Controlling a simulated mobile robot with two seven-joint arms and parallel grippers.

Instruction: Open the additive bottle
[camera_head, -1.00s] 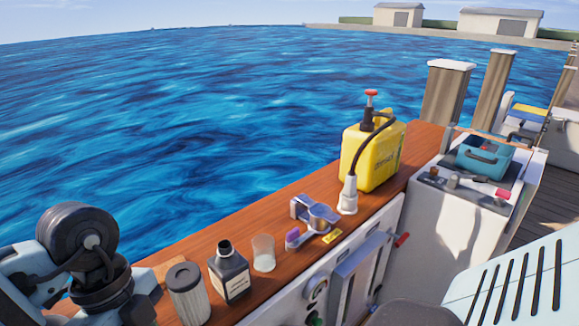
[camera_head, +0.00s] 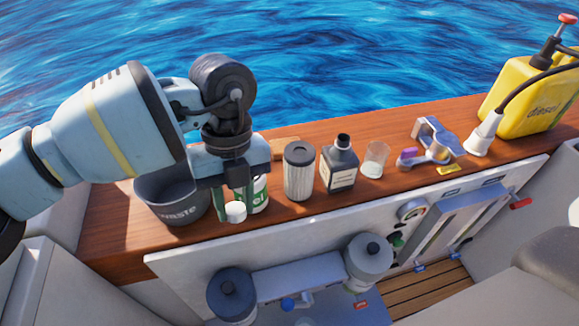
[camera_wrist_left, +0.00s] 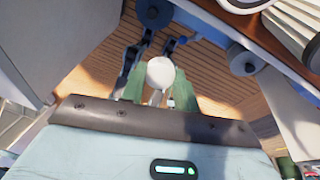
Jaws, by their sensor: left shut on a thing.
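My left gripper (camera_head: 236,200) points down over the front of the wooden ledge. The cap also shows as a white disc in the left wrist view (camera_wrist_left: 160,72). A green-and-white container (camera_head: 259,192), its label ending in "el", is right behind the fingers. It looks like the additive bottle, but its top and middle are hidden. I cannot tell whether the cap touches it. My right gripper is not in view.
A dark waste bin (camera_head: 172,214) stands left of the gripper. To the right are a filter (camera_head: 299,172), a dark labelled bottle (camera_head: 340,167), a clear cup (camera_head: 375,159), a clamp-like tool (camera_head: 437,138) and a yellow diesel can (camera_head: 528,95). An open hatch lies below.

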